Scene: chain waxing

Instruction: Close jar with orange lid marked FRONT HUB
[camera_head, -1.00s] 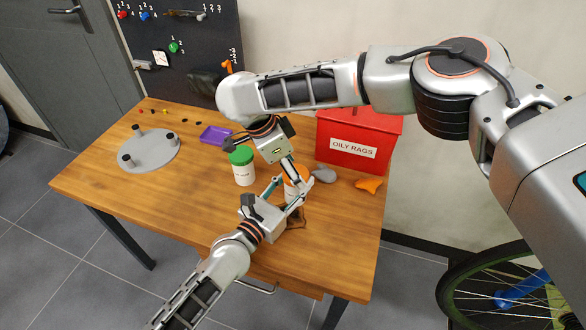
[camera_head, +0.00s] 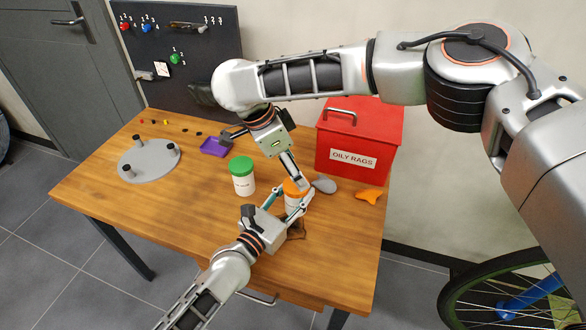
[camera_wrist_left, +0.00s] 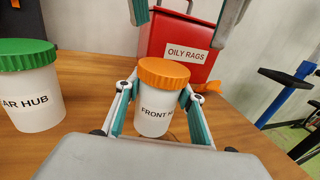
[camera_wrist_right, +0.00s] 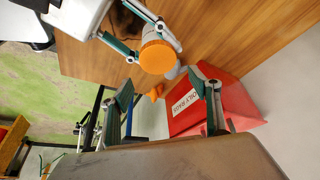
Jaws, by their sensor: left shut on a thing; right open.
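The FRONT HUB jar (camera_wrist_left: 153,122) is white and upright on the table, with its orange lid (camera_wrist_left: 163,72) sitting on its top. Whether the lid is fully tightened cannot be seen. My left gripper (camera_wrist_left: 158,94) is shut around the jar body from two sides, below the lid. In the head view, the arms partly hide the jar and lid (camera_head: 294,187). My right gripper (camera_wrist_right: 163,88) is open and empty, above the lid and apart from it. Its two fingers also show at the top of the left wrist view (camera_wrist_left: 182,14).
A white jar with a green lid (camera_head: 241,165) stands left of the held jar. The red OILY RAGS box (camera_head: 360,135) stands behind. A grey object (camera_head: 324,185) and an orange piece (camera_head: 369,196) lie nearby. A purple tray (camera_head: 214,147) and grey round stand (camera_head: 149,162) are farther left.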

